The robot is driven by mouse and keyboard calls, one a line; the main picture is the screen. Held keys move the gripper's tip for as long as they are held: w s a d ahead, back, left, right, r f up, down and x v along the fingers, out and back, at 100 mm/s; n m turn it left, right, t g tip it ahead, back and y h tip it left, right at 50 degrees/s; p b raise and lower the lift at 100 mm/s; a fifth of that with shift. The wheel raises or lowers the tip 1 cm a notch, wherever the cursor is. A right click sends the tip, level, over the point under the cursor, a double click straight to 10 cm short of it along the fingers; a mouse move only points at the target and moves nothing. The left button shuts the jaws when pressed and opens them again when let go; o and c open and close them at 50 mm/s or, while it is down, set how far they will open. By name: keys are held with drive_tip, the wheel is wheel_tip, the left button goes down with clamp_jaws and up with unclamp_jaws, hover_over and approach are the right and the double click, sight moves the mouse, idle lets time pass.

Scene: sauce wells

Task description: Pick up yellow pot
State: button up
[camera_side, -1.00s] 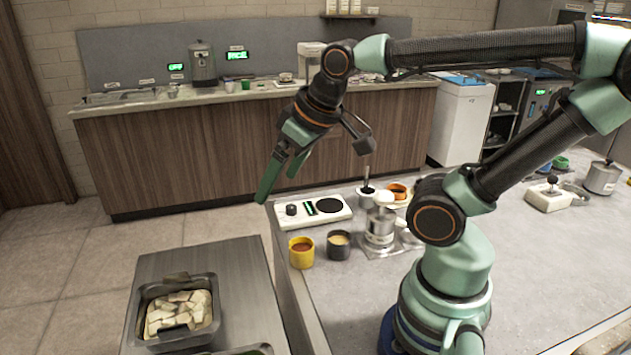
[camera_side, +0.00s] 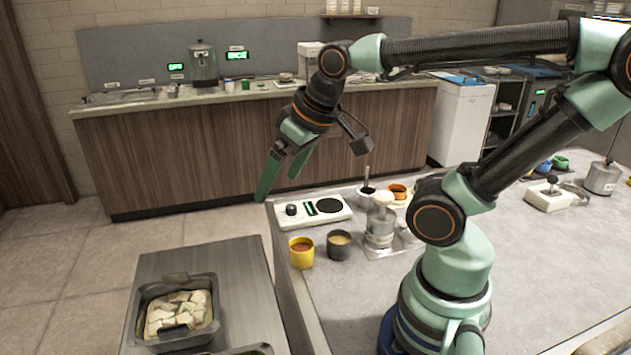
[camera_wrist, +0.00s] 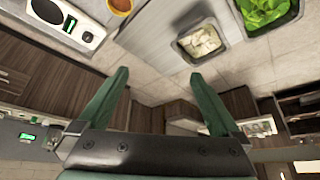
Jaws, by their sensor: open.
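The yellow pot (camera_side: 301,253) stands upright near the left edge of the grey worktop, with reddish-brown sauce in it. In the wrist view the yellow pot (camera_wrist: 122,5) shows at the top edge, partly cut off. My gripper (camera_side: 279,199) is open and empty, high above and beyond the pot in the side view. In the wrist view its two green fingers (camera_wrist: 160,72) are spread with nothing between them.
A dark pot (camera_side: 339,245) with pale sauce stands right beside the yellow pot. Behind are a white hot plate (camera_side: 313,211) and a metal pot with a white top (camera_side: 381,222). A tray of pale pieces (camera_side: 178,310) sits on the lower steel table.

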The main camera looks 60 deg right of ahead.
drive_tip(key=w+d+f+m+g, duration=0.25)
drive_tip(key=d+f+m, duration=0.25)
drive_tip(key=m, duration=0.4)
drive_tip(key=m+g, duration=0.3)
drive_tip(key=m, duration=0.6)
hover_over(302, 249)
drive_tip(key=s, duration=0.1)
wheel_tip(302, 249, down, 7)
drive_tip(key=f, duration=0.4)
drive_tip(key=a+f, duration=0.1)
drive_tip(key=f, duration=0.1)
drive_tip(key=shift+s+f, duration=0.15)
drive_tip(key=shift+f, duration=0.1)
drive_tip(key=f, duration=0.2)
drive_tip(key=a+f, duration=0.1)
drive_tip(key=f, duration=0.1)
drive_tip(key=shift+a, duration=0.15)
drive_tip(key=shift+f, duration=0.7)
drive_tip(key=c, duration=1.5)
